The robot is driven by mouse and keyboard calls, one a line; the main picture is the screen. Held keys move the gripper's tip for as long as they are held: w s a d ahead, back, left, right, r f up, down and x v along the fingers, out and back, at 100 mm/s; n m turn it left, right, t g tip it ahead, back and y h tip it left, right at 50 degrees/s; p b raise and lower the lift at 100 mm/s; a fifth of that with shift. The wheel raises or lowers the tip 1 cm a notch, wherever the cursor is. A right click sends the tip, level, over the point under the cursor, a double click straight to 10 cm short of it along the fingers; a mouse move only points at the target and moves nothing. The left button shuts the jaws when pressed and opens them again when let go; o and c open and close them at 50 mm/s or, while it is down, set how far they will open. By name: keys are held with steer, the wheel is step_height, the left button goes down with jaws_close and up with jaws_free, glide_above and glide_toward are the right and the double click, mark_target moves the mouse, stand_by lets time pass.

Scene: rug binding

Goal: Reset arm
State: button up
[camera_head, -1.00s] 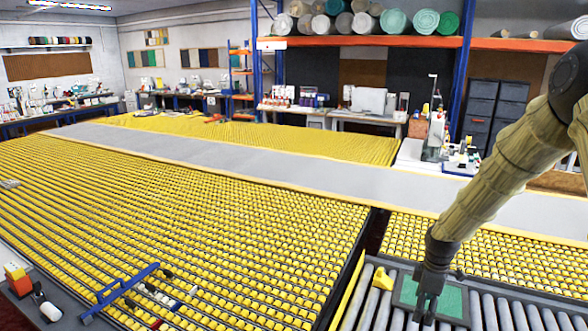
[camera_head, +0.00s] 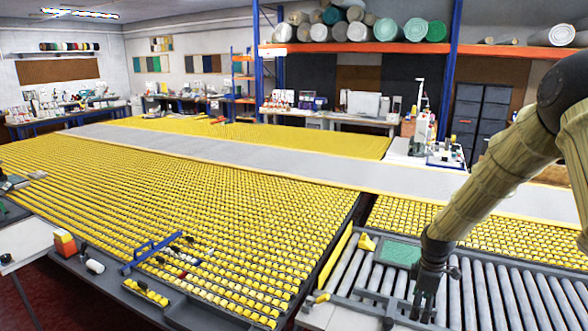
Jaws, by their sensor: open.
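My gripper (camera_head: 424,300) hangs pointing down at the lower right, over the grey roller conveyor (camera_head: 490,300). It is open, and I see nothing between its fingers. My arm reaches in from the right edge. A green mat piece (camera_head: 400,252) lies just behind and to the left of the gripper, partly covered by it. Whether the fingertips touch the rollers I cannot tell.
A large table of yellow rollers (camera_head: 180,195) fills the middle, crossed by a grey strip (camera_head: 290,160). A blue-handled tool (camera_head: 150,255) lies at its front edge. A yellow block (camera_head: 366,242) stands beside the green mat. Rolled rugs (camera_head: 387,29) lie on the orange shelf (camera_head: 350,47).

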steer(key=s+a+f+m+b, duration=0.1)
steer(key=s+a+f+m, duration=0.3)
steer(key=s+f, duration=0.65)
steer(key=s+a+f+m+b, duration=0.1)
steer(key=s+a+f+m, duration=0.1)
steer(key=s+a+f, duration=0.8)
steer(key=s+f+m+b, duration=0.1)
steer(key=s+f+m, duration=0.2)
steer(key=s, duration=0.8)
steer(key=s+f+m+b, duration=0.1)
steer(key=s+f+m, duration=0.3)
steer(key=s, duration=0.8)
step_height(320, 180, down, 3)
steer(key=shift+d+r, duration=0.2)
steer(key=shift+d, duration=0.05)
